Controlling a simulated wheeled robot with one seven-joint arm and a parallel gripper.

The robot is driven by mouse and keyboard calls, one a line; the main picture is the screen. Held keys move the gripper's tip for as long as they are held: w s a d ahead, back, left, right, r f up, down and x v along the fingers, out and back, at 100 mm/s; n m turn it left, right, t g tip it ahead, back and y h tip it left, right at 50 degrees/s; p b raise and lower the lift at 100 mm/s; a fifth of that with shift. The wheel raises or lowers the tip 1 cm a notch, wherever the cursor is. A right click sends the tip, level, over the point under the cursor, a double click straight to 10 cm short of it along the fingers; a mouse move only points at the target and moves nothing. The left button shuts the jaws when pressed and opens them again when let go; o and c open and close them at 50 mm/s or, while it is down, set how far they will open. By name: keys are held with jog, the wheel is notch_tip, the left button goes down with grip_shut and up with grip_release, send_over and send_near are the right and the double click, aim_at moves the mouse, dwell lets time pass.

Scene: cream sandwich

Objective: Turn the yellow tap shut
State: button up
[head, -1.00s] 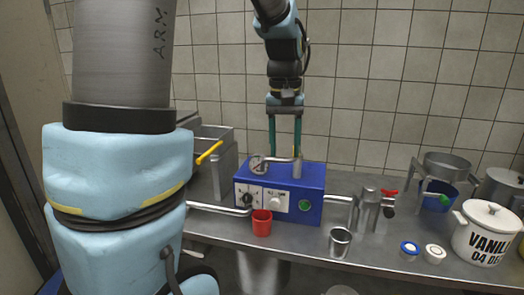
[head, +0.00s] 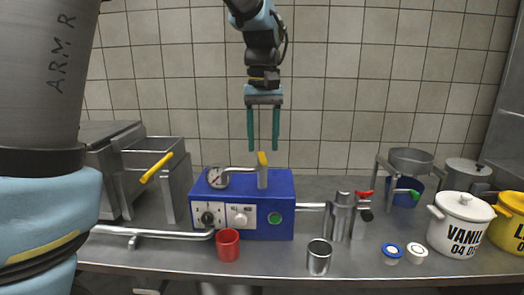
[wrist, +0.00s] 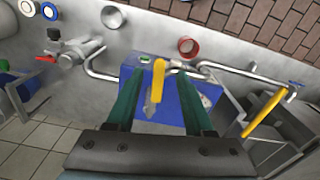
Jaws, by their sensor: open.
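A yellow lever (head: 262,158) stands on top of a steel post on the blue box (head: 238,207). A second yellow handle (head: 156,167) slants up at the left, by the steel tank. My gripper (head: 263,145) is open and empty, pointing down over the box. Its teal fingers show just above the lever, one on each side in the picture. In the wrist view the lever (wrist: 158,80) lies between the finger ends, with no clear contact. The second yellow handle (wrist: 264,114) is off to the right there. How far each tap is turned I cannot tell.
A red cup (head: 228,245) stands before the box, and a steel cup (head: 319,257) to its right. A red-handled valve (head: 364,196) is on the pipe at right. Steel pipes run either side of the box.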

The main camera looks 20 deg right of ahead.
aim_at(263, 161)
jog(key=shift+f, duration=1.6)
grip_shut()
